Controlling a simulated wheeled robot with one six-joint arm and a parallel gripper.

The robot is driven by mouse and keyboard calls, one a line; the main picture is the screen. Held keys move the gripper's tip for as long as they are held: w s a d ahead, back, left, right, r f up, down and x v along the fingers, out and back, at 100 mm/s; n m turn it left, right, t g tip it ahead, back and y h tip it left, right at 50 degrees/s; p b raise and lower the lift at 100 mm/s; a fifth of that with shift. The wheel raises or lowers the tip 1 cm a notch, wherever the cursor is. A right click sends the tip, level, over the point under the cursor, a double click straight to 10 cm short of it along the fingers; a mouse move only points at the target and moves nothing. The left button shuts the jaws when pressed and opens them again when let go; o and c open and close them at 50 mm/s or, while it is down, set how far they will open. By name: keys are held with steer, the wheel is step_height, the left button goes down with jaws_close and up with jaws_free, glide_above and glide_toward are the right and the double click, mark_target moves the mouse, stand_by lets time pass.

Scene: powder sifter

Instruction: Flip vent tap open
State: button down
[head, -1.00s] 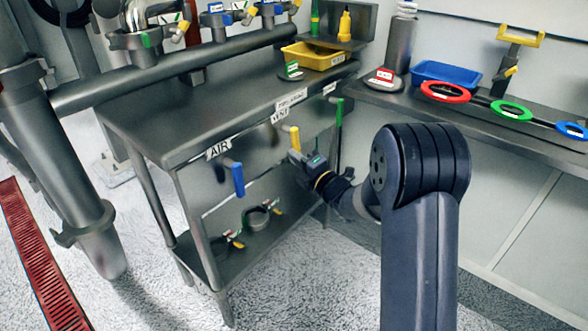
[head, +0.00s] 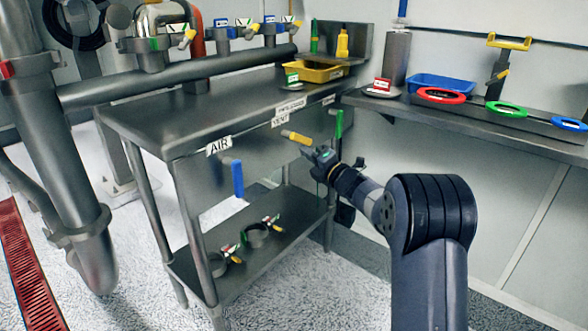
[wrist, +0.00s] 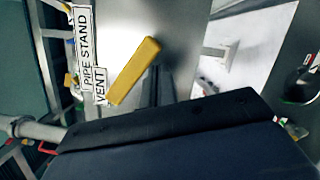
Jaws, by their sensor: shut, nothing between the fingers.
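The vent tap's yellow handle (head: 297,137) is under the VENT label (head: 281,121) on the front edge of the steel table. It lies nearly level in the head view, its free end sloping slightly down to the right. In the wrist view the yellow handle (wrist: 135,71) slants beside the VENT label (wrist: 100,88). My gripper (head: 310,153) is shut and empty, just below the handle's free end. In the wrist view its dark fingers (wrist: 158,87) are right beside the handle; I cannot tell whether they touch it.
A blue handle (head: 237,178) hangs straight down under the AIR label (head: 219,146). A green handle (head: 339,123) stands just right of my gripper. The lower shelf (head: 290,223) holds clamp rings (head: 254,236). A side bench (head: 480,121) stands at right.

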mark_target(310, 140)
steer(key=shift+w+d+r, duration=0.35)
steer(key=shift+w+r, duration=0.1)
steer(key=shift+r, duration=0.15)
steer(key=shift+w+d+r, duration=0.35)
steer(key=shift+w+r, duration=0.1)
steer(key=shift+r, duration=0.15)
steer(key=shift+w+r, duration=0.1)
steer(key=shift+r, duration=0.05)
steer(key=shift+f+b, duration=0.45)
steer(key=shift+f, duration=0.25)
steer(key=s+d+f, duration=0.5)
steer(key=s+d, duration=0.1)
steer(key=d, duration=0.1)
steer(key=shift+d, duration=0.35)
